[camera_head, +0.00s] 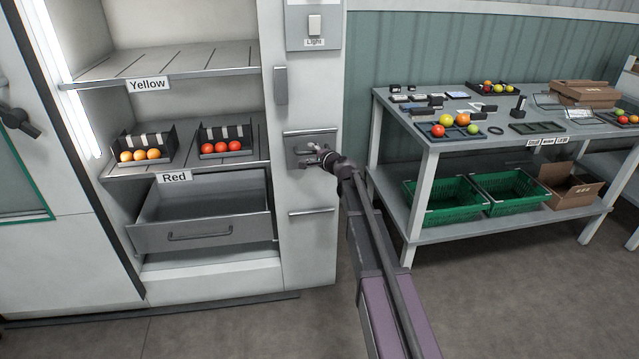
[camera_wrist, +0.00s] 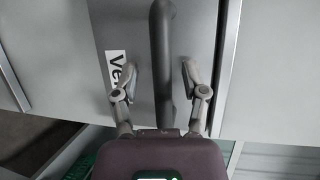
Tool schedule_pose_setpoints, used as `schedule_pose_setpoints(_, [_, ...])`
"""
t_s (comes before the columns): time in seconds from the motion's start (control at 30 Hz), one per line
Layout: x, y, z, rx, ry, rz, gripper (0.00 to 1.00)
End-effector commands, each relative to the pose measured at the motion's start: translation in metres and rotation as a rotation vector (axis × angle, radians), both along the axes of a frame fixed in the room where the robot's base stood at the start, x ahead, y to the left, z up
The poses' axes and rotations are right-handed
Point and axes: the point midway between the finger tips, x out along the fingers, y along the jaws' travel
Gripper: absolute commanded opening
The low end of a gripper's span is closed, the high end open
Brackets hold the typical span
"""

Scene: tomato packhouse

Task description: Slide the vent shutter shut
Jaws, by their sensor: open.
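The vent shutter (camera_head: 297,144) is a small grey plate on the front of the white cabinet column, between the shelves and the work table. In the wrist view the shutter (camera_wrist: 200,30) fills the middle, with a label beginning "Ve" partly hidden by a finger. Its dark bar handle (camera_wrist: 162,50) runs down the picture between my fingers. My gripper (camera_head: 318,153) is at the shutter in the head view and hides part of it. In the wrist view my gripper (camera_wrist: 160,80) is open, one finger on each side of the handle, with gaps visible.
A light switch (camera_head: 314,25) sits above the shutter and a grey handle (camera_head: 280,85) to its upper left. An open drawer (camera_head: 200,234) juts out at the lower left. The work table (camera_head: 430,137) stands to the right, with green crates (camera_head: 445,212) below.

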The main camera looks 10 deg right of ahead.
Motion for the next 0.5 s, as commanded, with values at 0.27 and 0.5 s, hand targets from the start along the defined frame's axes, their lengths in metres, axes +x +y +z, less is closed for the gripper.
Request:
schedule_pose_setpoints(0.27, [0.000,0.000,-0.024,0.000,0.000,0.000,0.57])
schedule_pose_setpoints(0.5, [0.000,0.000,-0.045,-0.001,0.001,0.000,0.57])
